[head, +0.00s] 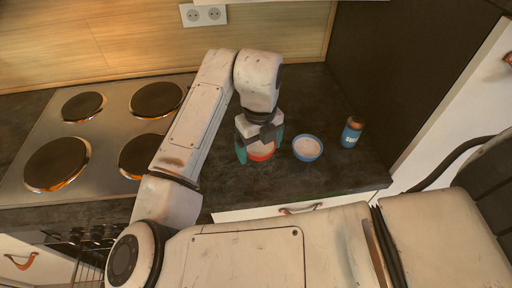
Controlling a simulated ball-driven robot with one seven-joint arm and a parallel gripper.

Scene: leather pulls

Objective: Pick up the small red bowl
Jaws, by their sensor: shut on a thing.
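The small red bowl (261,155) is on or just above the dark counter, right under my gripper (258,151). Its red outside and pale inside show below the gripper body, which hides its far part. My gripper points down with its teal fingers at the bowl and is shut on it. I cannot tell whether the bowl touches the counter.
A blue bowl (307,148) with a pale inside stands close to the right of the red bowl. A blue jar with a brown lid (351,133) stands further right near the dark wall. The stove (107,112) with several hotplates is at the left. Bare counter (340,175) lies in front.

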